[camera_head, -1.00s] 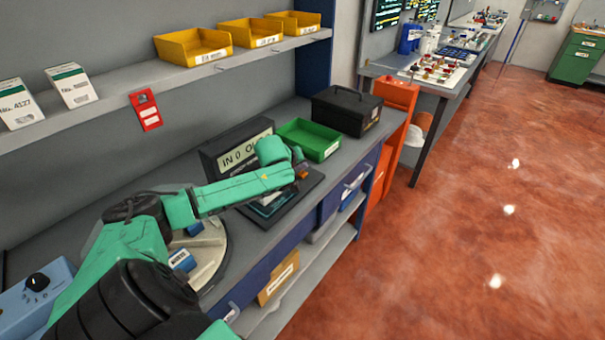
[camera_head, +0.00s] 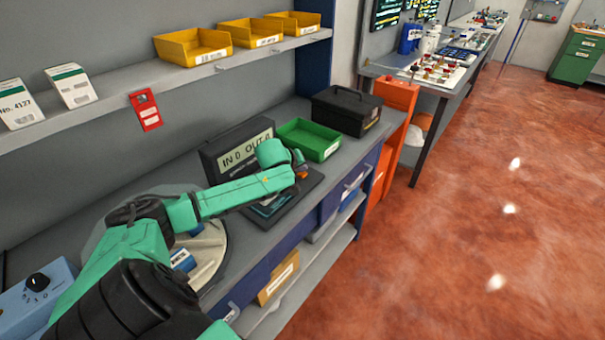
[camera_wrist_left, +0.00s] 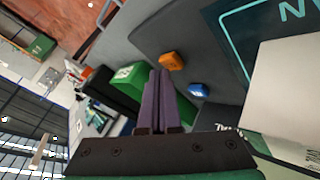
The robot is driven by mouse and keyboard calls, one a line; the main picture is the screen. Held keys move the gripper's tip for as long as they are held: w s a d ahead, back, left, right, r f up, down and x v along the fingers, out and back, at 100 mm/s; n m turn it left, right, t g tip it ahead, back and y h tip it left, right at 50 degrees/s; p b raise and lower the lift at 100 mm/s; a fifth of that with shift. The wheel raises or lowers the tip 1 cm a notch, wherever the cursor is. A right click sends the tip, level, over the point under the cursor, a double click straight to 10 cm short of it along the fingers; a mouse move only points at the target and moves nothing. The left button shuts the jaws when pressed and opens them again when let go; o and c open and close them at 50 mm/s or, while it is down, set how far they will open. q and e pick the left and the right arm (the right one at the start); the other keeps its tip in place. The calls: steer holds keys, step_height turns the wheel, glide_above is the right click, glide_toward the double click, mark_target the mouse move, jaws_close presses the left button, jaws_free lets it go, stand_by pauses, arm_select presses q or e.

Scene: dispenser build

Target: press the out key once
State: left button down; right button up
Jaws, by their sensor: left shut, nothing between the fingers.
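The dispenser's display (camera_head: 243,153) stands on the bench and reads "IN 0 OUT" with a last character I cannot read surely. Its dark base (camera_head: 275,207) lies in front, partly hidden by my left arm. In the left wrist view, an orange key (camera_wrist_left: 172,61) and a blue key (camera_wrist_left: 198,90) stand out on the grey surface; no lettering on them is readable. My left gripper (camera_wrist_left: 160,73) is shut and empty, its tips close beside the orange key in the picture. I cannot tell whether they touch it. In the head view my left gripper (camera_head: 299,160) is mostly hidden by its wrist. My right gripper is not in view.
A green tray (camera_head: 310,140) and a black case (camera_head: 345,110) stand just beyond the dispenser. A round pale plate (camera_head: 208,253) with blue-labelled items lies nearer, under my arm. Yellow bins (camera_head: 193,47) sit on the shelf above. A blue box with a knob (camera_head: 35,300) is at lower left.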

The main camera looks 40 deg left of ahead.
mark_target(301, 176)
arm_select(q)
steer(key=shift+s+f, duration=0.1)
steer(key=shift+f, duration=0.55)
stand_by(0.5)
steer(key=shift+r+p, duration=1)
step_height(301, 176, up, 5)
steer(key=p, duration=0.5)
steer(key=shift+r+p, duration=0.1)
steer(key=shift+p, duration=0.25)
stand_by(0.3)
